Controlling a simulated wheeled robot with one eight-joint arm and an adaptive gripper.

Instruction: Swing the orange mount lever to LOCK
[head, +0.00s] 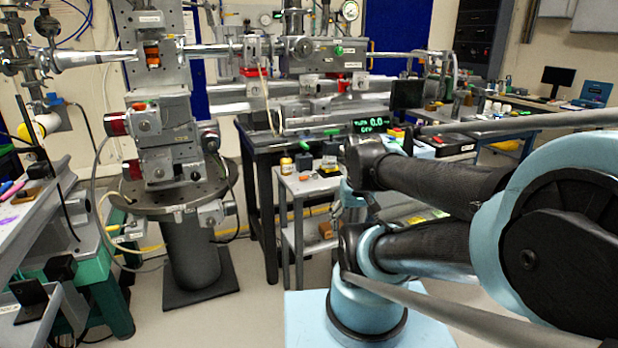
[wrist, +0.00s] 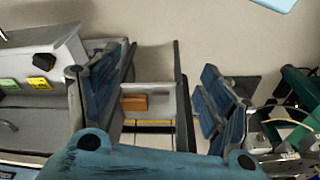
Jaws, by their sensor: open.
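In the head view, a small orange part (head: 152,55) sits in an opening near the top of the grey mount column (head: 165,110) at left. I cannot tell which is the mount lever, and no LOCK marking is readable. My gripper (wrist: 165,75) shows in the wrist view with its blue fingers spread wide and nothing between them touching. It points down past a grey cart toward the floor, away from the column. I cannot make it out in the head view, where my arm fills the right side.
A small grey cart (head: 292,188) with items on top stands right of the column, before a dark bench. An orange-brown block (wrist: 147,103) lies on its lower shelf. A cluttered bench (head: 50,215) stands at left. Floor between is open.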

